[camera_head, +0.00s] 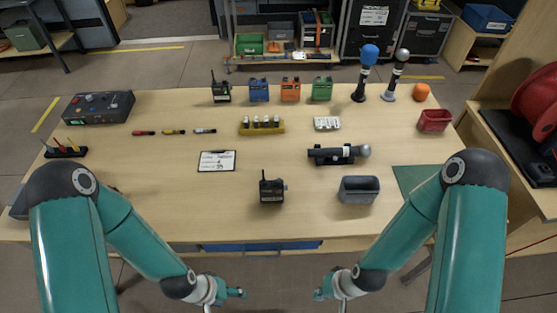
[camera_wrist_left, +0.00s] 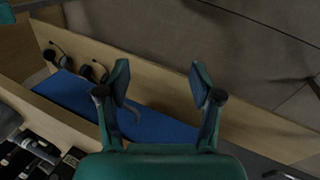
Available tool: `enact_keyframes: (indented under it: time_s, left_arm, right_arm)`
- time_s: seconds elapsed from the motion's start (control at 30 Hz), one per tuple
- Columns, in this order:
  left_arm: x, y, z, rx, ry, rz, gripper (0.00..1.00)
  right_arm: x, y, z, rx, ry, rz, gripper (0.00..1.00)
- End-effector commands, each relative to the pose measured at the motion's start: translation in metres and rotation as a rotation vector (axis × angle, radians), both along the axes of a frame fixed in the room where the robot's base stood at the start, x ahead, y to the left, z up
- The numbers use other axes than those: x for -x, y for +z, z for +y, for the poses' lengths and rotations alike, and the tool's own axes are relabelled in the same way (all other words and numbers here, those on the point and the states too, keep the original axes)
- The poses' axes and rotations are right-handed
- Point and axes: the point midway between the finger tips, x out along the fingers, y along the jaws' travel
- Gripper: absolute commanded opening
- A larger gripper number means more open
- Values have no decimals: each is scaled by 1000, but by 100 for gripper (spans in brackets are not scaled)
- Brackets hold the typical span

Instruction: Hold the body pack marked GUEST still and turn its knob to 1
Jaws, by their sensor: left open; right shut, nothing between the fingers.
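A dark body pack (camera_head: 271,190) with a short antenna and a small knob on its side stands upright near the table's front middle. At the back stand a dark pack (camera_head: 221,92), a blue pack (camera_head: 258,90), an orange pack (camera_head: 290,90) and a green pack (camera_head: 322,90). I cannot read GUEST or a knob number on any. My left gripper (camera_head: 236,293) is in front of the table edge, apart from the packs; the left wrist view (camera_wrist_left: 161,85) shows its fingers spread and empty. My right gripper (camera_head: 320,293) is also in front of the edge, shut and empty.
A clipboard (camera_head: 217,161) lies left of the front pack. A grey bin (camera_head: 359,190) and a microphone in a cradle (camera_head: 338,154) are to its right. A yellow battery holder (camera_head: 262,127) is behind. A blue-lined drawer (camera_wrist_left: 150,118) with headsets is below my left gripper.

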Motion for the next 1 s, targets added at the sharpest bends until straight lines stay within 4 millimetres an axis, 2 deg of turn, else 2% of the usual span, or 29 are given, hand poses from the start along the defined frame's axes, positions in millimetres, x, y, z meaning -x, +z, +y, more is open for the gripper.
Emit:
enact_keyframes:
  time_s: [0.03,0.07,0.37,0.43,0.53,0.7,0.77,0.87,0.97,1.0]
  left_arm:
    - [0,11,0,0,0,1,65]
    - [0,12,0,0,0,1,65]
    - [0,13,0,0,0,1,65]
    - [0,13,0,0,2,2,57]
    - [2,13,0,3,24,20,55]
    - [33,21,-4,14,134,234,55]
    - [34,22,-4,14,218,338,55]
    - [22,26,-10,29,401,522,55]
    - [-8,24,-23,84,601,714,55]
    - [-25,25,-30,119,675,787,55]
  right_arm:
    - [0,11,0,0,0,1,0]
    - [0,12,0,0,0,1,0]
    - [0,13,0,0,0,1,0]
    - [0,13,0,0,0,1,0]
    - [0,13,0,0,0,1,0]
    - [0,13,0,0,0,1,0]
    - [0,13,0,0,0,1,0]
    - [0,12,0,0,0,1,0]
    - [0,1,0,0,0,1,0]
    - [0,-5,0,0,0,1,0]
